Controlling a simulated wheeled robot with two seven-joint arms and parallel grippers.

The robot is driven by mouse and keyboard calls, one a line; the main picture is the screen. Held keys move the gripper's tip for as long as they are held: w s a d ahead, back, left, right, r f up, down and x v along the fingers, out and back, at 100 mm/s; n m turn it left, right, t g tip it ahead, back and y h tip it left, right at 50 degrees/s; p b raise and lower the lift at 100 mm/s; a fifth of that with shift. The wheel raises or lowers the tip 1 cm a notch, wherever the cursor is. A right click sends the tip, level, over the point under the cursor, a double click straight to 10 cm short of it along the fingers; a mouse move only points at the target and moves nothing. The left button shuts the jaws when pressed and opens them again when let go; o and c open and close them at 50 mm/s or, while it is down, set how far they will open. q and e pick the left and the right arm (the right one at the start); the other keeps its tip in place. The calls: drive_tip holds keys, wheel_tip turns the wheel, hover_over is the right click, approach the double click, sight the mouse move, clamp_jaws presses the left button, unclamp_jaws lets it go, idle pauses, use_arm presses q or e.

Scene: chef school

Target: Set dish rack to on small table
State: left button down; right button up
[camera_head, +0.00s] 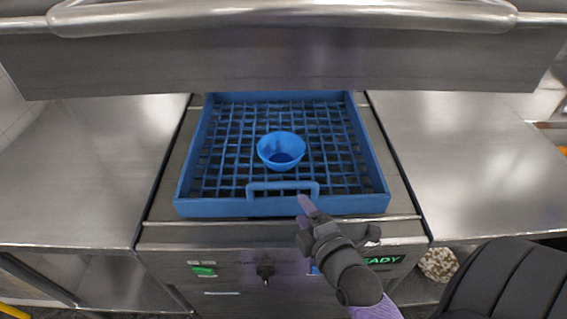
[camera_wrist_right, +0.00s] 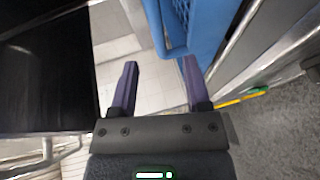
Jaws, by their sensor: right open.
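The blue dish rack (camera_head: 365,160) is a square grid tray with a raised front handle (camera_head: 283,186). It sits on the steel bed of the dishwasher, under the lifted hood. A blue bowl (camera_head: 281,148) stands in it. My right gripper (camera_head: 338,215) is at the rack's front edge, just right of the handle. I cannot tell whether a finger touches the rack. My left gripper is not in view. No table is clearly identifiable as the small table.
The steel hood (camera_head: 290,60) hangs over the back of the rack. Clear steel counters lie to the left (camera_head: 85,165) and right (camera_head: 465,150).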

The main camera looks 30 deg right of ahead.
sight(286, 188)
drive_tip(key=b+x, duration=0.1)
drive_tip(key=x, duration=0.7)
drive_tip(key=shift+w+b, duration=0.4)
drive_tip(key=shift+w, duration=0.2)
drive_tip(key=c, duration=0.7)
clamp_jaws()
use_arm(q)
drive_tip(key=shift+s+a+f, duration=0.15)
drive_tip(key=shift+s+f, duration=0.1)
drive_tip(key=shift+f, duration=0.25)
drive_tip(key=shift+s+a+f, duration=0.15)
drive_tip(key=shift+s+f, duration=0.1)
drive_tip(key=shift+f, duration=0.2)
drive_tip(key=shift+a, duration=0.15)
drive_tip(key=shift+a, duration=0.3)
